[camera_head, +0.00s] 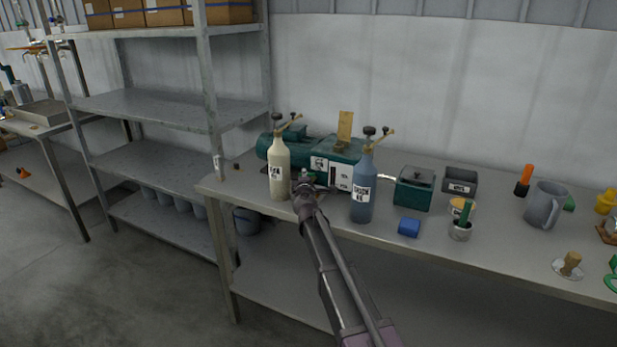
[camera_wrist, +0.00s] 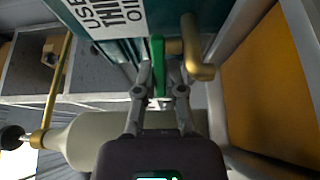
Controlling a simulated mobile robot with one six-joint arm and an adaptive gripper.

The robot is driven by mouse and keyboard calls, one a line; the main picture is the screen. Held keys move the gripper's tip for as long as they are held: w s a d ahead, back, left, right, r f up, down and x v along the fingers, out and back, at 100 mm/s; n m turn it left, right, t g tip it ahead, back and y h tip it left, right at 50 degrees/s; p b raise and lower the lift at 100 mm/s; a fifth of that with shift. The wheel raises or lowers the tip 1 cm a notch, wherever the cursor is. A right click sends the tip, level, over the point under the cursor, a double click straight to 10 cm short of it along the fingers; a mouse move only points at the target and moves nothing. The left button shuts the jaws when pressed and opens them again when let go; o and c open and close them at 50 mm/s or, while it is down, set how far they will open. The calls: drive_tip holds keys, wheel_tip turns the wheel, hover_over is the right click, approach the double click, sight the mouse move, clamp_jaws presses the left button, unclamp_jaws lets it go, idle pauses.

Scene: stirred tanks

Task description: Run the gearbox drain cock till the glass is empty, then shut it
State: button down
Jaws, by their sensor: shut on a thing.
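The green gearbox (camera_head: 345,149) stands at the back of the bench and carries white labels and a dark-and-white gauge panel (camera_head: 341,176) on its front. The level in the glass is too small to read. In the wrist view the drain cock is a brass pipe with a bent spout (camera_wrist: 198,62) and a green lever (camera_wrist: 157,66). My gripper (camera_wrist: 160,82) is shut on the green lever. In the head view my gripper (camera_head: 307,185) is low in front of the gearbox, between two bottles, and hides most of the cock.
A cream bottle (camera_head: 279,168) stands close left of my gripper and a blue-grey bottle (camera_head: 362,190) close right; both have pump tops. A green box (camera_head: 414,188), a blue block (camera_head: 409,227) and a grey jug (camera_head: 543,205) stand further right. The front bench edge beneath my arm is clear.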

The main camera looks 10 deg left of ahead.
drive_tip(key=shift+s+a+n+y, duration=0.1)
drive_tip(key=shift+a+n+y, duration=0.15)
drive_tip(key=shift+y, duration=0.25)
drive_tip(key=shift+s+d+n+g+y, duration=0.15)
drive_tip(key=shift+n+g+y, duration=0.3)
drive_tip(key=shift+n+y, duration=0.45)
drive_tip(key=shift+s+d+n+g+y, duration=0.15)
drive_tip(key=shift+n+g+y, duration=0.35)
drive_tip(key=shift+y, duration=0.75)
drive_tip(key=shift+s+n+g+y, duration=0.25)
drive_tip(key=shift+n+g+y, duration=0.1)
drive_tip(key=shift+n+y, duration=0.6)
drive_tip(key=shift+s+n+g+y, duration=0.15)
drive_tip(key=shift+n+g+y, duration=0.25)
drive_tip(key=shift+y, duration=0.3)
drive_tip(key=shift+s+y, duration=0.1)
drive_tip(key=shift+y, duration=0.2)
drive_tip(key=c, duration=0.7)
unclamp_jaws()
drive_tip(key=shift+d, duration=0.1)
drive_tip(key=shift+d, duration=0.15)
